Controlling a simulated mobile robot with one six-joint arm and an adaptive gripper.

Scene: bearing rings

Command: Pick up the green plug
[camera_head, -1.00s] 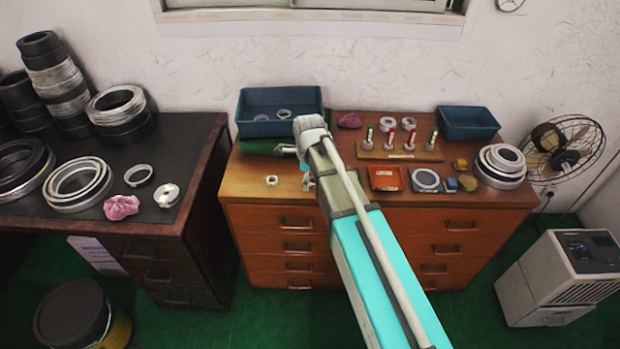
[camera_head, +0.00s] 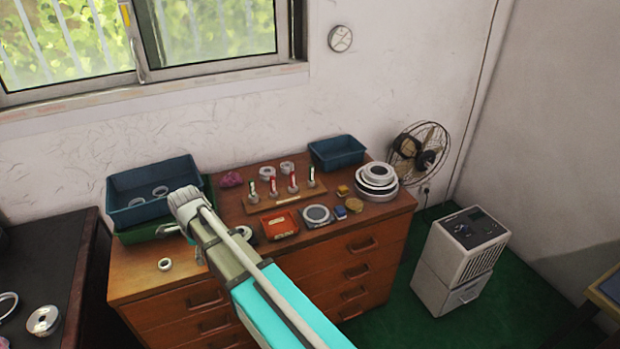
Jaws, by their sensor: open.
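A wooden stand (camera_head: 286,200) on the drawer chest holds several upright plugs in a row. The two between, a left one (camera_head: 273,186) and a right one (camera_head: 293,184), are red on top. My gripper (camera_head: 184,242) is left of the stand, over the chest's left part, apart from the plugs and empty. My wrist and arm hide much of it. Its jaws are open.
A blue bin (camera_head: 118,193) with rings stands at the chest's back left, a smaller blue bin (camera_head: 337,152) at the back right. A red tray (camera_head: 279,223), a round grey gauge (camera_head: 317,215) and stacked rings (camera_head: 376,182) are near the stand. A loose ring (camera_head: 165,264) lies front left.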

